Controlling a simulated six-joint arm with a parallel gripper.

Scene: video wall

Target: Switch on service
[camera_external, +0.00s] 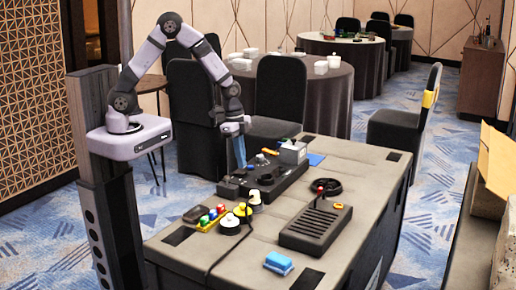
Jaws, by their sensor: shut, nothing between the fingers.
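My gripper (241,163) points down over the left end of a dark device (285,180) on the table. Its blue fingers are together and empty. I cannot tell whether the fingertips touch the device. Small knobs or parts show on the device's top, but they are too small to tell apart. No switch marked "service" can be read in this view. A second dark ribbed box (316,229) with a red-tipped lever (320,190) behind it stands to the right, apart from my gripper.
A yellow tray (211,219) with coloured pieces, round pots (230,224) and a blue sponge-like block (278,263) lie on the near part of the table (190,262). A grey box (293,152) stands behind the dark device. Chairs and round tables fill the background.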

